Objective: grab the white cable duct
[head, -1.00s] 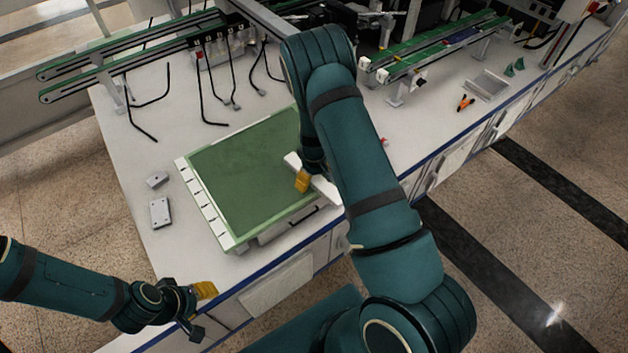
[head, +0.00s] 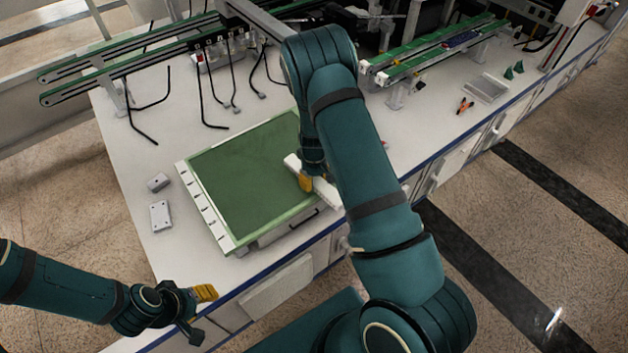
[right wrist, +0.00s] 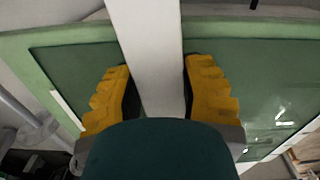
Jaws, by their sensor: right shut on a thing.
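The white cable duct (head: 326,190) is a white bar over the right edge of the green-topped panel (head: 240,180). My right arm hides part of it in the head view. My right gripper (head: 306,182) is shut on the duct. In the right wrist view the duct (right wrist: 146,60) runs up between the yellow fingers of my right gripper (right wrist: 158,92), over the green surface. My left gripper (head: 200,308) is empty in front of the bench's front edge, with a yellow finger and a dark finger apart.
Two small grey blocks (head: 160,215) lie left of the panel. Black cables (head: 212,100) hang near the conveyor rails (head: 130,75) at the back. Orange-handled pliers (head: 465,105) and a grey tray (head: 487,88) lie at the right. The bench right of my arm is mostly clear.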

